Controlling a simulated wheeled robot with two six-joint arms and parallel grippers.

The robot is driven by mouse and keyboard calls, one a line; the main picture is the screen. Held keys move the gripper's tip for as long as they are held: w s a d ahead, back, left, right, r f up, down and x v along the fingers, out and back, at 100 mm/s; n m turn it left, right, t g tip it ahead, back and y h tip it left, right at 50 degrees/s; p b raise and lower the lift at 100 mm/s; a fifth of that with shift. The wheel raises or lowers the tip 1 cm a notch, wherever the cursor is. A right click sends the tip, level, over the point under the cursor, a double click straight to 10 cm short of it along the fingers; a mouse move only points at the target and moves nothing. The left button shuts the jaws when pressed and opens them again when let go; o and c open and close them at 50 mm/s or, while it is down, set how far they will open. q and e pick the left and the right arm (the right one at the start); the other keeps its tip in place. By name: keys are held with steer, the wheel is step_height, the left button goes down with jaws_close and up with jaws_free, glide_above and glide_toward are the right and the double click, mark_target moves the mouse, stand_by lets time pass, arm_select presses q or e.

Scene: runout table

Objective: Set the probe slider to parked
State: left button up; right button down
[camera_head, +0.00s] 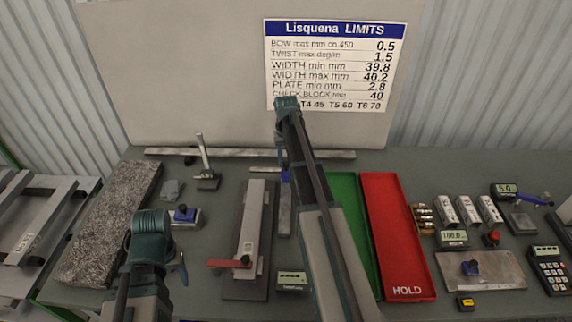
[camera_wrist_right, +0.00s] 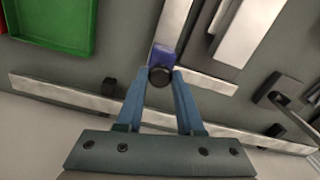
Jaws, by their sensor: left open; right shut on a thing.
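The probe slider appears to be the blue block (camera_wrist_right: 162,54) with a dark round knob, at one end of a narrow metal bar (camera_wrist_right: 173,20) in the right wrist view. My right gripper (camera_wrist_right: 160,75) is shut on the knob, one fingertip on each side. In the head view my right arm hides most of the slider, and the metal bar (camera_head: 284,212) shows beside the arm. No position marks are readable. My left gripper (camera_head: 181,269) is open and apart from the slider, at the lower left of the head view.
A long metal strip (camera_head: 240,153) lies along the back of the table. A clamp fixture with a red handle (camera_head: 230,263) stands left of my right arm. A green tray (camera_head: 344,185) and a red HOLD tray (camera_head: 395,235) lie to its right. A rough block (camera_head: 108,225) lies far left.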

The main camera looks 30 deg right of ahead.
steer(key=shift+w+d, duration=0.15)
steer(key=shift+w, duration=0.1)
steer(key=c, duration=0.5)
jaws_free()
steer(key=shift+c, duration=0.2)
steer(key=shift+r, duration=0.1)
step_height(320, 180, up, 14)
steer(key=p, duration=1.4)
steer(key=shift+f, duration=0.25)
steer(key=shift+s, duration=0.1)
